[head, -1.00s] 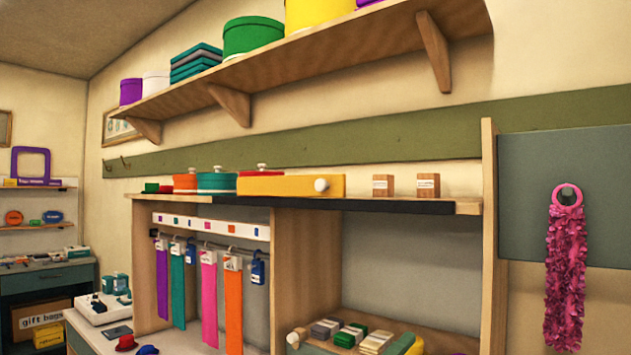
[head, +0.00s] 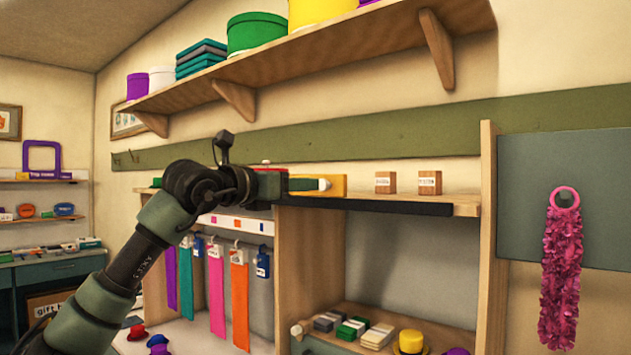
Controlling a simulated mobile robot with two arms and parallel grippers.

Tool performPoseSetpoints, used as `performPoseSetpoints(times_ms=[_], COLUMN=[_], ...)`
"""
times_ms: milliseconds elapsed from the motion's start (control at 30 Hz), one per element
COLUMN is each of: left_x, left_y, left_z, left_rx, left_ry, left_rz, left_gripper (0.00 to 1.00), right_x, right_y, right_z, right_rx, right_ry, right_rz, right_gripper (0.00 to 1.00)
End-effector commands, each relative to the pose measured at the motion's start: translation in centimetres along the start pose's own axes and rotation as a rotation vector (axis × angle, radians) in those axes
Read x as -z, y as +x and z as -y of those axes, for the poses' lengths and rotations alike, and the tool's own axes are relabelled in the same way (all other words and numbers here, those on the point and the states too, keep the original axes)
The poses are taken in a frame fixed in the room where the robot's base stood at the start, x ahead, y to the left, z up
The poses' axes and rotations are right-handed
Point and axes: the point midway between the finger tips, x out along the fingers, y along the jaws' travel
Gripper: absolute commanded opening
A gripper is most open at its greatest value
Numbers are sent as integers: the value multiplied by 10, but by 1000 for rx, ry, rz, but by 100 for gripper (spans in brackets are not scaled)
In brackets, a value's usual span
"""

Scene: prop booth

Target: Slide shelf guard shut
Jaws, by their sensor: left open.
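The shelf guard is a yellow panel (head: 338,188) with a round white knob (head: 324,184), standing along the front of the middle shelf (head: 465,207). Its right end shows; my gripper and wrist hide much of the rest. My left gripper (head: 312,184) comes in from the left, level with the knob and in front of the panel. It is open, with its fingertips close to the knob. I cannot tell whether they touch it. My right gripper is not in view.
Two small wooden blocks (head: 386,182) (head: 429,182) stand on the shelf right of the guard. A black strip (head: 380,206) runs along the shelf's front edge. Coloured ribbons (head: 215,290) hang below. A pink garland (head: 561,270) hangs at the right.

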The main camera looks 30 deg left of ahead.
Motion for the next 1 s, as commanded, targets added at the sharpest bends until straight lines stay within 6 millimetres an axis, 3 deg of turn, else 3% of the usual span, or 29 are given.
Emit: performPoseSetpoints(times_ms=[300, 700, 733, 900, 1000], left_x=[-3, 0, 0, 0, 0], left_y=[50, 61, 61, 61, 61], left_z=[1, 2, 2, 2, 2], left_rx=[3, 4, 4, 4, 4], left_ry=[0, 0, 0, 0, 0], left_rz=[-1, 1, 1, 1, 1], left_gripper=[47, 47, 45, 0, 0], right_x=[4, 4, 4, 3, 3], right_y=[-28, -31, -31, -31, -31], right_z=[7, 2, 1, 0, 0], right_rx=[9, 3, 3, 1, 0], right_ry=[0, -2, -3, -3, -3], right_rz=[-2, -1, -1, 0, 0], right_gripper=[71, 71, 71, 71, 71])
